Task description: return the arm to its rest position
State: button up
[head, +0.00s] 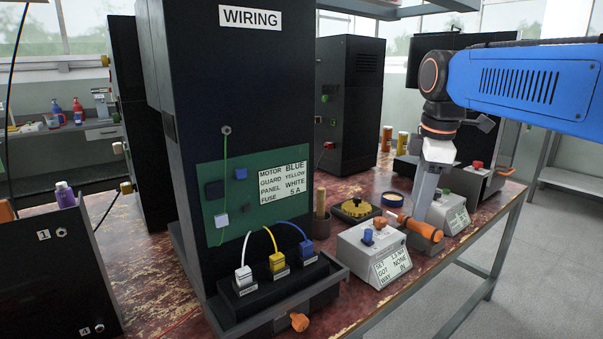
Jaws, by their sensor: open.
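My arm, with a blue link, reaches in from the right edge, and its wrist bends downward. My gripper (424,203) points down over the bench, right of the wiring cabinet. Its jaws are open, though the gap between them is hard to see from here. An orange-handled tool (418,228) lies slanted just below and in front of the fingertips. I cannot tell whether the fingertips touch it.
The black wiring cabinet (235,120) stands left of the arm. A grey tester box (370,254) stands in front of my gripper, and another box (450,213) is close on its right. The aisle floor (530,270) at right is clear.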

jog(key=s+d+f+m+t, duration=0.3)
jog(key=s+f+m, duration=1.2)
jog(key=s+f, duration=0.5)
jog(key=shift+d+f, duration=0.15)
jog(key=shift+f, duration=0.35)
